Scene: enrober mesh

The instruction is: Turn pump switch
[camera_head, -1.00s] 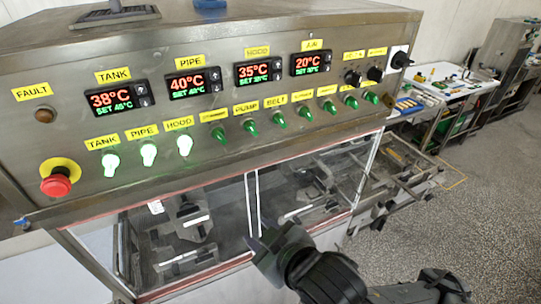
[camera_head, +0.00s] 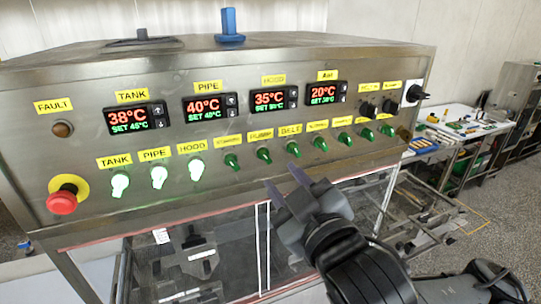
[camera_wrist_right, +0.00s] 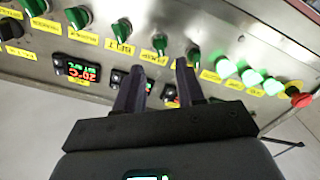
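The pump switch (camera_head: 264,155) is a small dark-green knob under the yellow PUMP label (camera_head: 261,133) on the steel control panel. It looks unlit. My right gripper (camera_head: 283,178) is open and empty, its two dark fingers pointing up at the panel just below the pump and belt switches. In the right wrist view, turned upside down, the pump switch (camera_wrist_right: 160,42) shows just beyond the gap between the fingertips of the right gripper (camera_wrist_right: 160,66). I see no contact, though the exact distance is unclear. My left gripper is not in view.
The belt switch (camera_head: 293,149) and another green switch (camera_head: 232,162) flank the pump switch closely. Three lit green lamps (camera_head: 158,177) and a red emergency button (camera_head: 62,202) are at left. Clear enclosure panels (camera_head: 215,262) lie below. A worktable (camera_head: 462,140) stands at right.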

